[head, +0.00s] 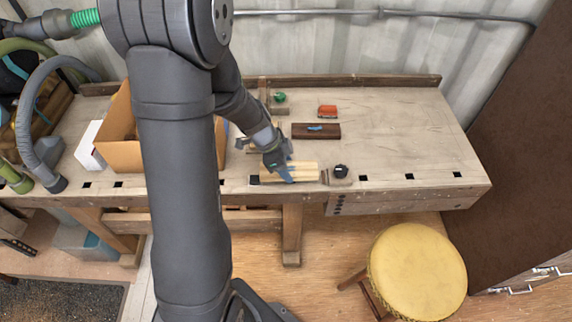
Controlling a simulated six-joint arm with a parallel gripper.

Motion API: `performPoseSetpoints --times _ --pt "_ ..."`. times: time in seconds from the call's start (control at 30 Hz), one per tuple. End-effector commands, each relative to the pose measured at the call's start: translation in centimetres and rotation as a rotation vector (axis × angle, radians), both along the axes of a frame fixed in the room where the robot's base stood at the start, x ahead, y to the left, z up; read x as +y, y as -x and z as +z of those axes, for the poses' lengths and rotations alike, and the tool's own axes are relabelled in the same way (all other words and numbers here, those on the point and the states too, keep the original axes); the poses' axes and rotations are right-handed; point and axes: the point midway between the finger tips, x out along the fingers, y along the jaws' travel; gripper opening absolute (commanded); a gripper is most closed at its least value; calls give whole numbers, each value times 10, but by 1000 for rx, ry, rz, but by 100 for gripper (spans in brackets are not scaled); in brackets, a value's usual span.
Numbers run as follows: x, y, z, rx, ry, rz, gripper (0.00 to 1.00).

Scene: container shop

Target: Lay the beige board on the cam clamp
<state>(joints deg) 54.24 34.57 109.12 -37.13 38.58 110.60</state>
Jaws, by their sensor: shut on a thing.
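My gripper (287,177) is low over the front edge of the workbench, shut on the beige board (306,166). The board is a pale, flat piece partly hidden by my fingers. Just right of it, a black round knob on a small wooden base (340,172) looks like part of the cam clamp. The board's right end is close to this base; I cannot tell whether they touch or whether the board rests on anything.
A dark brown block with a blue piece on it (329,131) lies behind the board. A red object (327,111) and a green round object (280,97) are farther back. An open cardboard box (122,152) stands left. The bench's right side (420,130) is clear.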

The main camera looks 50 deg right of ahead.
Motion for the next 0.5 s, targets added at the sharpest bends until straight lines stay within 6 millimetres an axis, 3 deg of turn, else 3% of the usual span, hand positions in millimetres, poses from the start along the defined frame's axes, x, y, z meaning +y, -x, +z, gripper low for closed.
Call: performPoseSetpoints --times 0.43,0.47,0.5 --pt "0 0 -11 0 0 0 29" --pt "0 0 -11 0 0 0 58" --pt "0 0 -11 0 0 0 66"
